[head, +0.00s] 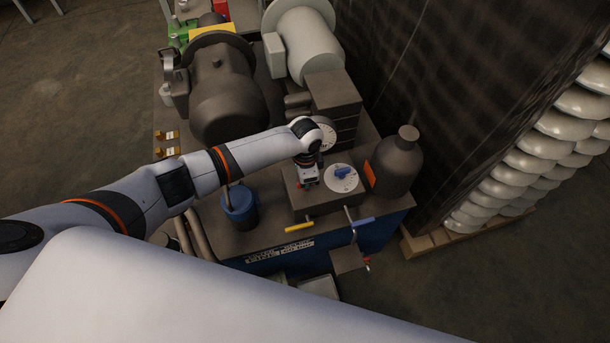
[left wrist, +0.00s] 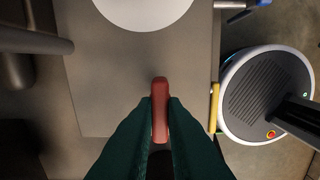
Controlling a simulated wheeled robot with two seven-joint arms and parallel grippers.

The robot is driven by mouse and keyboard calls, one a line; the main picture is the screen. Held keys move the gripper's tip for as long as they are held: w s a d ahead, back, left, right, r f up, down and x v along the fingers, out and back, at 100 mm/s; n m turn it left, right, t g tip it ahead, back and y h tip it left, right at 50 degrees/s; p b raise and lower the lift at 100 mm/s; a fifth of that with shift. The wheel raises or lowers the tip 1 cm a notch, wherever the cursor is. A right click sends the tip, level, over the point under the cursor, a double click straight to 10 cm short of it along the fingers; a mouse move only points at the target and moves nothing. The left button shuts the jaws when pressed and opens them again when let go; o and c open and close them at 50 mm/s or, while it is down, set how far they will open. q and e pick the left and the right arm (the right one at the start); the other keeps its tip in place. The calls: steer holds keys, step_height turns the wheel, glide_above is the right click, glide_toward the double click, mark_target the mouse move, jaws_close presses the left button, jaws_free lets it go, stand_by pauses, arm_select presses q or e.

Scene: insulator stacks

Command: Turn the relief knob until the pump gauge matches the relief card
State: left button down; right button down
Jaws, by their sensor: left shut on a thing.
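My left gripper (head: 308,182) reaches down over the grey control box (head: 318,200) on top of the machine. In the left wrist view its dark green fingers (left wrist: 160,112) are shut on a red bar-shaped knob (left wrist: 160,88), which stands over the grey top plate. Right of the gripper, a white round dial plate (head: 345,185) carries a blue knob (head: 342,173); the plate's edge also shows in the left wrist view (left wrist: 143,12). A white gauge face (head: 327,132) stands behind the gripper, partly covered by my arm; its needle is unreadable. I cannot make out a relief card. My right gripper is not in view.
A yellow handle (head: 299,227) and a blue handle (head: 363,222) stick out from the box's front. A blue pot (head: 240,208) stands left, a dark bottle (head: 397,165) right with an orange tag (head: 369,174). Motors (head: 222,95) fill the back. White insulator stacks (head: 560,135) stand far right.

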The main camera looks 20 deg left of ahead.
arm_select(q)
steer(key=m, duration=0.4)
steer(key=shift+p, duration=0.35)
steer(key=shift+m, duration=2.1)
steer(key=shift+d, duration=0.1)
steer(key=c, duration=1.5)
jaws_free()
steer(key=shift+r, duration=0.1)
step_height(320, 180, up, 12)
steer(key=shift+f+p, duration=0.1)
steer(key=shift+p, duration=0.3)
